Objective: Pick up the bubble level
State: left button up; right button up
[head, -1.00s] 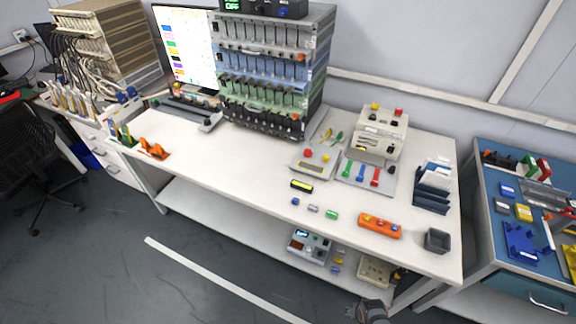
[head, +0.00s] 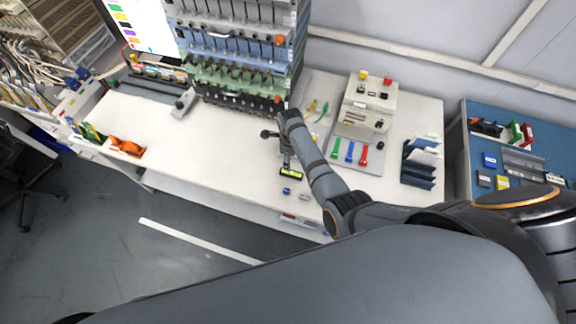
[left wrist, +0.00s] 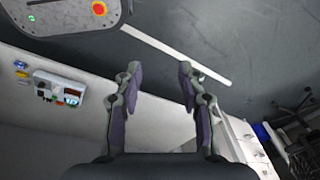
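The bubble level (head: 294,174), a small dark bar with a yellow-green window, is on the white table (head: 225,150) in the head view. My right gripper (head: 289,168) points down right at the level and partly covers it. Its fingers are small and partly hidden here, so I cannot tell whether they are closed on the level. My left gripper is outside the head view. In the left wrist view my left gripper (left wrist: 159,70) is open and empty, with a wide gap between its fingers and floor behind them.
My right arm hides the table's front right. A blue block (head: 286,190) lies just in front of the level. To the right are a tray with coloured tools (head: 350,151), a control box (head: 368,95) and a dark file rack (head: 418,165). A cell rack (head: 235,70) stands behind.

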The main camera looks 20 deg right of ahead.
aim_at(291, 173)
pick_arm(q)
jog(key=s+f+b, duration=0.5)
jog(key=s, duration=0.1)
pick_arm(e)
jog(key=f, duration=0.4)
jog(key=shift+s+d+f, duration=0.1)
jog(key=shift+s, duration=0.3)
jog(key=shift+w+f+b, duration=0.1)
jog(key=shift+f+b, duration=0.25)
jog(key=shift+f, duration=0.4)
jog(key=f+b, duration=0.5)
jog(key=b, duration=0.1)
jog(key=shift+d, duration=0.2)
jog(key=shift+r, duration=0.2)
pick_arm(q)
notch_tip(291, 173, down, 7)
jog(key=w, duration=0.3)
jog(key=shift+r, duration=0.15)
pick_arm(e)
grip_shut()
